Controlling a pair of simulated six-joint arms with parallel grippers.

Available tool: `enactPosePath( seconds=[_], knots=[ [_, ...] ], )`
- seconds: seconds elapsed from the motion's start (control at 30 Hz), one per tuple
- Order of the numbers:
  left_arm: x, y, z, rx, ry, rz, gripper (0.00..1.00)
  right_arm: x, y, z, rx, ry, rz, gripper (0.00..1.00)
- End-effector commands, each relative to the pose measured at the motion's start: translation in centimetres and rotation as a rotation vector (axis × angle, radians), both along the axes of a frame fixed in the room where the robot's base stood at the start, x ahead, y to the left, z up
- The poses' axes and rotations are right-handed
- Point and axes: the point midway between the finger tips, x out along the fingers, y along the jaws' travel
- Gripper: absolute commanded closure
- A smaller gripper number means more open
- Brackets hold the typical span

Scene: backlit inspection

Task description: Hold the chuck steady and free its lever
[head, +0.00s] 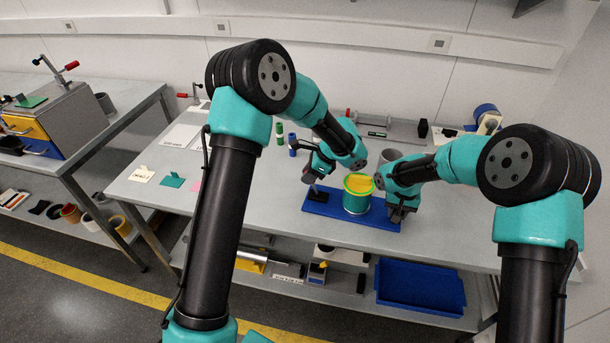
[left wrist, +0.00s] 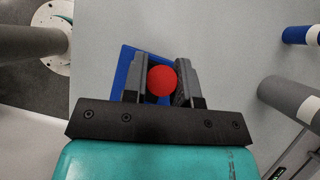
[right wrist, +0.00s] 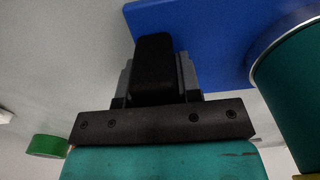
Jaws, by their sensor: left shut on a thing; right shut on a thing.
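The chuck's blue base plate (head: 338,212) lies on the grey bench, with a teal cylinder with a green rim and yellow top (head: 357,197) on it. A black block (head: 317,195) sits at the plate's left end. My left gripper (head: 313,178) is above that block; in the left wrist view it is shut on the lever's round red knob (left wrist: 161,80). The knob is hidden in the head view. My right gripper (head: 399,214) is at the plate's right end, shut on a black grip block (right wrist: 153,65), with the teal cylinder (right wrist: 295,85) beside it.
A grey cylinder (head: 390,157) stands close behind the chuck. A blue tray (head: 420,288) is on the shelf below. The bench's left front is mostly clear.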

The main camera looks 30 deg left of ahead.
Motion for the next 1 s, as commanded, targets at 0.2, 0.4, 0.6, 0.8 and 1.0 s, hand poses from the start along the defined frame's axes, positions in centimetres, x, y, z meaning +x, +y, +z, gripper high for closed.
enactPosePath(
  seconds=[0.2, 0.4, 0.6, 0.8, 1.0],
  knots=[
    [0.15, -0.95, 0.24, 0.098, 0.019, 0.000, 1.00, -0.20, -0.07, -0.33, -0.002, 0.007, -0.001, 0.97],
    [0.15, -0.93, 0.25, 0.100, 0.019, 0.001, 1.00, -0.20, -0.07, -0.34, -0.002, 0.007, -0.001, 0.97],
    [0.14, -0.92, 0.25, 0.099, 0.019, 0.001, 0.61, -0.20, -0.07, -0.34, -0.002, 0.007, -0.001, 0.97],
    [0.15, -0.92, 0.27, 0.099, 0.018, 0.000, 0.47, -0.20, -0.07, -0.34, -0.002, 0.007, -0.001, 0.97],
    [0.19, -0.95, 0.34, 0.099, 0.018, 0.000, 0.47, -0.20, -0.07, -0.34, -0.002, 0.007, -0.001, 0.97]
  ],
)
